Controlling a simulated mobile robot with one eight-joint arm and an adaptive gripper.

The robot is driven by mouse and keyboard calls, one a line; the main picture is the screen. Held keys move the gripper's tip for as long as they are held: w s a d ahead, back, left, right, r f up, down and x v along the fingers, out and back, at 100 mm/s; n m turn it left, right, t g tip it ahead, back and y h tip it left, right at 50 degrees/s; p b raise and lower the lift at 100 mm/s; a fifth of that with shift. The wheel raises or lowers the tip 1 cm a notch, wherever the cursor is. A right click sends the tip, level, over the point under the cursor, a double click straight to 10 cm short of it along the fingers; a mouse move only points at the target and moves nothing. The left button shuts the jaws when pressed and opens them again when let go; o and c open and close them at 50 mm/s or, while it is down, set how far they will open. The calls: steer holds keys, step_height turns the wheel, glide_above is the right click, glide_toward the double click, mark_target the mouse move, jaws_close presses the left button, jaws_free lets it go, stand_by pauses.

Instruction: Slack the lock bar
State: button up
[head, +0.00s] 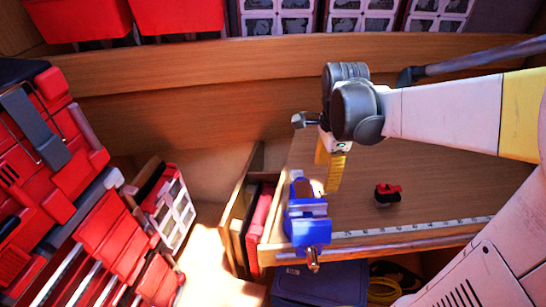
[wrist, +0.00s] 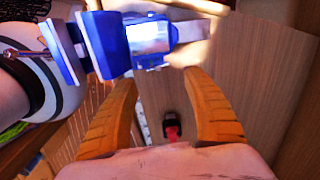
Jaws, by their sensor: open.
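A blue vise (head: 307,212) is fixed at the front left corner of the wooden bench. It also shows at the top of the wrist view (wrist: 95,45). A small metal part (head: 313,262) hangs at its front end. In the wrist view a thin metal rod (wrist: 22,53) sticks out left of the vise; I take it for the lock bar, but cannot be sure. My gripper (head: 332,182) is above the bench, beside the vise on its right. Its orange fingers (wrist: 160,80) are wide apart with nothing between them. The fingers appear clear of the rod.
A small red and black object (head: 387,193) lies on the bench right of my gripper. A ruler strip (head: 415,227) runs along the front edge. Red toolboxes (head: 45,150) stand at left. A blue bin (head: 320,285) and coiled yellow line (head: 384,287) are below the bench.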

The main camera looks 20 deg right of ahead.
steer(key=shift+s+f, duration=0.15)
steer(key=shift+f, duration=0.15)
steer(key=f+b, duration=0.2)
steer(key=f, duration=0.8)
steer(key=shift+d+f+b, duration=0.2)
steer(key=shift+b, duration=0.2)
steer(key=shift+c, duration=0.5)
